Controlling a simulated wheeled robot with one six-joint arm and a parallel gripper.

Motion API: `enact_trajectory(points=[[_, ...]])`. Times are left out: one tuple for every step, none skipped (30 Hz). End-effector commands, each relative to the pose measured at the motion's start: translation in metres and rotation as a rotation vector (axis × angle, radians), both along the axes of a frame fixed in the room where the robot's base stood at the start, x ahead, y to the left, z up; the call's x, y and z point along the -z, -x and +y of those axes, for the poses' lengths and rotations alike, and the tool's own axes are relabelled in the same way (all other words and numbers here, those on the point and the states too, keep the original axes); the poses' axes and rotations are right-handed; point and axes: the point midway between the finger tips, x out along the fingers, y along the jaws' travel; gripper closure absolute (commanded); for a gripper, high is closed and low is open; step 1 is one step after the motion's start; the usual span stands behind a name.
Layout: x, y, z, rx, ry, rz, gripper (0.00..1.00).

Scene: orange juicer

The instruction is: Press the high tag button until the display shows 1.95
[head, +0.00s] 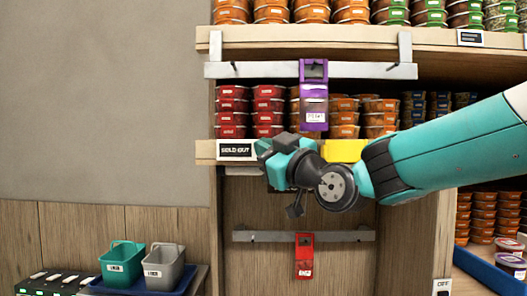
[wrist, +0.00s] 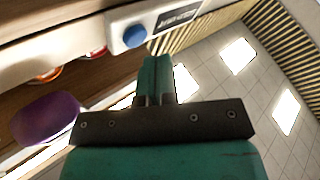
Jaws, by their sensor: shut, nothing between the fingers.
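In the head view, a white tag (head: 237,150) reading "SOLD OUT" sits on the middle shelf edge, and another tag (head: 471,38) with a dark display sits on the top shelf edge. My gripper (head: 296,208) is in front of the middle shelf, right of the "SOLD OUT" tag; its fingers are small here. In the wrist view, a white tag with a dark display (wrist: 177,17) and a round blue button (wrist: 135,36) is just past my shut, empty fingertips (wrist: 156,60). The display text is not legible. I cannot tell whether the tips touch the tag.
A purple holder (head: 313,95) hangs from the upper rail and a red one (head: 304,256) from the lower rail. Stacked tubs fill the shelves. A yellow block (head: 342,150) is behind my arm. Teal (head: 122,262) and grey (head: 164,267) bins stand lower left.

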Motion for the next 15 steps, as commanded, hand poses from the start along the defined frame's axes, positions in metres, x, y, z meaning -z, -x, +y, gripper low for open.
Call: enact_trajectory(points=[[0.0000, 0.0000, 0.0000, 0.000, 0.000, 0.000, 1.00], [0.0000, 0.0000, 0.0000, 0.000, 0.000, 0.000, 1.00], [0.0000, 0.0000, 0.0000, 0.000, 0.000, 0.000, 1.00], [0.0000, 0.0000, 0.0000, 0.000, 0.000, 0.000, 1.00], [0.0000, 0.0000, 0.0000, 0.000, 0.000, 0.000, 1.00], [0.0000, 0.0000, 0.0000, 0.000, 0.000, 0.000, 1.00], [0.0001, -0.0001, 0.0000, 0.000, 0.000, 0.000, 1.00], [0.0003, -0.0003, 0.0000, 0.000, 0.000, 0.000, 1.00], [0.0008, -0.0009, 0.0000, 0.000, 0.000, 0.000, 1.00], [0.0011, -0.0016, 0.0000, 0.000, 0.000, 0.000, 1.00], [0.0015, -0.0025, 0.0001, 0.000, 0.000, 0.000, 1.00], [0.0017, -0.0039, 0.0000, 0.000, 0.000, 0.000, 1.00], [0.0019, -0.0051, 0.0000, 0.000, 0.000, 0.000, 1.00], [0.0019, -0.0062, 0.0000, 0.001, -0.001, 0.000, 1.00], [0.0018, -0.0075, 0.0000, 0.001, 0.000, -0.001, 1.00]])
